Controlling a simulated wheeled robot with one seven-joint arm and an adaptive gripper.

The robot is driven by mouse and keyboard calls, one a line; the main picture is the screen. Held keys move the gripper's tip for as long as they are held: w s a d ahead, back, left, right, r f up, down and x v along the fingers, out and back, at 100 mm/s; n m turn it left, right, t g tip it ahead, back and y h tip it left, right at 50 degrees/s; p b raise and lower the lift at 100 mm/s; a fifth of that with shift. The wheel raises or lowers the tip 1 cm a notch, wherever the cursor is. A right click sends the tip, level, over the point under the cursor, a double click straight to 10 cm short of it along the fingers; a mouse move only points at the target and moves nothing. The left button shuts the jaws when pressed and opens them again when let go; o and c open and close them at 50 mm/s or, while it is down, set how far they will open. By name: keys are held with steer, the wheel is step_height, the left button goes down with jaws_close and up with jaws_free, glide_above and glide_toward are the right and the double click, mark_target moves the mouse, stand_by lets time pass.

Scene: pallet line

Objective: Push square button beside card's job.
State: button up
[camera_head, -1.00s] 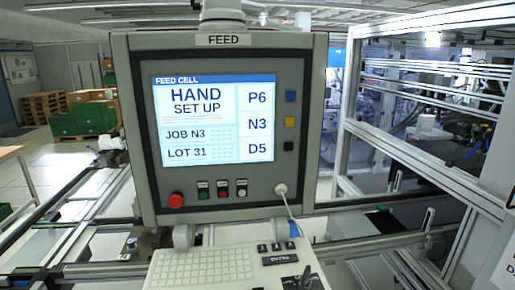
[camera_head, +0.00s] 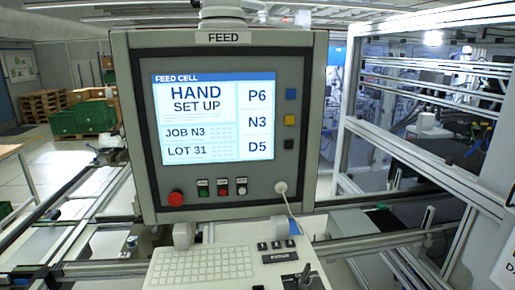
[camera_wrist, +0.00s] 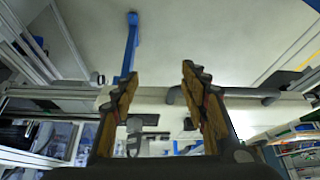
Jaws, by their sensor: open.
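A grey FEED panel (camera_head: 222,205) stands upright in the head view. Its lit screen (camera_head: 200,108) reads FEED CELL, HAND SET UP, JOB N3 and LOT 31, with P6, N3 and D5 down its right side. I cannot make out a separate job card. My gripper (camera_wrist: 158,75) is open and empty in the wrist view, its two fingers apart; the head view does not show it. The panel is not recognisable in the wrist view.
Below the screen are a red round knob (camera_head: 176,198), several small buttons and a plugged cable (camera_head: 291,208). A keyboard (camera_head: 205,265) juts out beneath.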

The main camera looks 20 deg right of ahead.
steer(key=c, duration=1)
jaws_close()
stand_by(0.7)
